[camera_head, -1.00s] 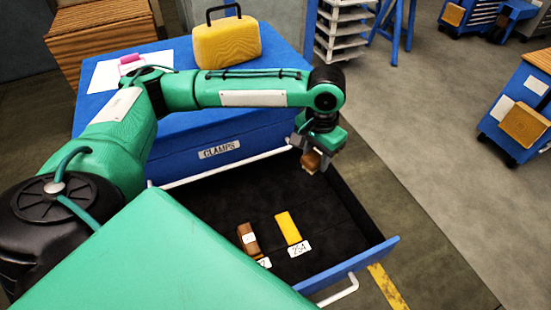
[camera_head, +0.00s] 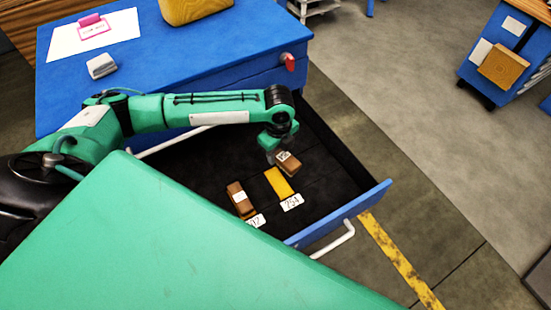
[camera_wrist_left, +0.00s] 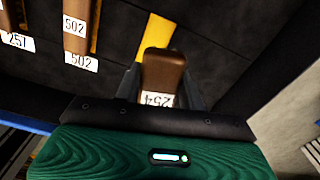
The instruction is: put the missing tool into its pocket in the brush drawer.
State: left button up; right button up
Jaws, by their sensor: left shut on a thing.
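My left gripper (camera_head: 275,150) is shut on a brown tool (camera_head: 289,163), which also shows between the fingers in the left wrist view (camera_wrist_left: 163,75) with a label reading 254. The tool is over the open brush drawer (camera_head: 345,217), just beyond a bare yellow pocket (camera_head: 279,183). A white tag (camera_head: 291,202) reading 254 lies at the pocket's near end. The yellow strip shows past the tool in the left wrist view (camera_wrist_left: 157,37). I cannot tell how high the tool is above the drawer floor. My right gripper is not in view.
Another brown tool (camera_head: 236,192) lies on yellow in the drawer, left of the bare pocket. The wrist view shows a brown tool (camera_wrist_left: 76,22) marked 502. A blue cabinet (camera_head: 215,60) with a red knob (camera_head: 289,62) stands behind. The drawer's right part is clear.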

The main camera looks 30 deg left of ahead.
aim_at(276, 159)
pick_arm(q)
jog(key=shift+s+a+f+m, duration=0.15)
jog(key=shift+f+m, duration=0.45)
jog(key=shift+f, duration=0.05)
jog(key=shift+s+a+f+m, duration=0.1)
jog(key=shift+a+f+m, duration=0.05)
jog(key=shift+f+m, duration=0.45)
jog(key=shift+f+b, duration=0.45)
jog(key=shift+b, duration=0.1)
notch_tip(276, 159, down, 2)
jog(key=b, duration=0.2)
jog(key=shift+f+b, duration=0.2)
jog(key=shift+b, duration=0.15)
notch_tip(276, 159, down, 2)
jog(key=b, duration=0.2)
jog(key=shift+f+b, duration=0.25)
jog(key=shift+b, duration=0.15)
jog(key=shift+f, duration=0.8)
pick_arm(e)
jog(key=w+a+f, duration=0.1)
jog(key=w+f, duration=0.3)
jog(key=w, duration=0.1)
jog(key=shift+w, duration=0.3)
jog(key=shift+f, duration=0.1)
pick_arm(q)
jog(key=shift+p, duration=0.55)
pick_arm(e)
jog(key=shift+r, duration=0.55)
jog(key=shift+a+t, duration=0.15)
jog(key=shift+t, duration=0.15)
